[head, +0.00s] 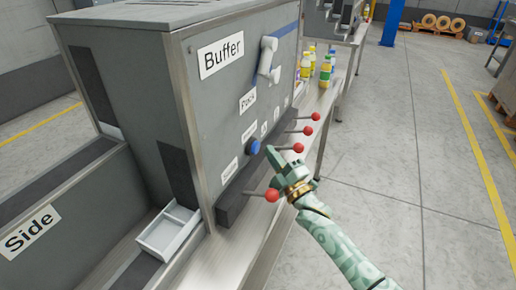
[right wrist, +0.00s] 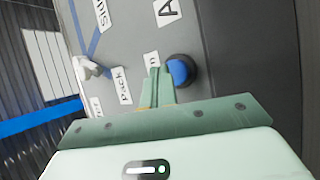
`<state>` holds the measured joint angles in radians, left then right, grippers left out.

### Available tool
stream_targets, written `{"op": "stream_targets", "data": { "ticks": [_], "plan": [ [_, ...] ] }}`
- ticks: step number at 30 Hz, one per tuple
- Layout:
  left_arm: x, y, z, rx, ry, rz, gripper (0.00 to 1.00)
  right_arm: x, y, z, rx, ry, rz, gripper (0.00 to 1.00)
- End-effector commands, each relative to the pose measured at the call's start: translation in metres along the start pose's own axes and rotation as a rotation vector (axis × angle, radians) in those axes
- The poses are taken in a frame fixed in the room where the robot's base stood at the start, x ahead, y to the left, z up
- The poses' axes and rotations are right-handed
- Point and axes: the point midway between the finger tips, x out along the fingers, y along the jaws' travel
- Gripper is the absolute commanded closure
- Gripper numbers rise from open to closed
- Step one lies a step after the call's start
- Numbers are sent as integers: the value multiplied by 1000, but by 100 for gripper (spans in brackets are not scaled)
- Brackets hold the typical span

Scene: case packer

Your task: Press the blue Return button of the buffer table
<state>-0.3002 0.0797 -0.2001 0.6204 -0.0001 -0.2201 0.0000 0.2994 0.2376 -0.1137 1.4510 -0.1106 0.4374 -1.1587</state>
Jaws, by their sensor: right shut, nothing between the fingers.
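The blue button (head: 254,147) sits in a dark round collar on the grey front panel of the buffer machine, below the white "Pack" label. Its own label is too small to read. My right gripper (head: 270,150) is shut and empty, with its fingertips close to the right of the button in the head view. In the right wrist view the blue button (right wrist: 179,71) shows just right of the shut fingertips (right wrist: 160,72). I cannot tell whether they touch the button or its collar. My left gripper is not in view.
Several red-knobbed levers (head: 298,148) stick out along a dark bar, close around my right gripper. A white handle (head: 267,58) sits higher on the panel. A white tray (head: 167,234) stands at lower left, bottles (head: 326,72) behind.

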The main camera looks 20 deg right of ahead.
Motion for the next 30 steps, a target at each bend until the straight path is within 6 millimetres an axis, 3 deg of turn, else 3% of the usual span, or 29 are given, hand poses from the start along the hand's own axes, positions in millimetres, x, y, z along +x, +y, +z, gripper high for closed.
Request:
{"op": "stream_targets", "data": {
  "ticks": [5,18,30],
  "plan": [
    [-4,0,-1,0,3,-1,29,-5,5,3,-2,0,1,100],
    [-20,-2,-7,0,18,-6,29,-44,25,24,-2,0,0,100],
    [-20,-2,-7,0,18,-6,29,-48,26,26,-1,0,0,100]
  ]
}}
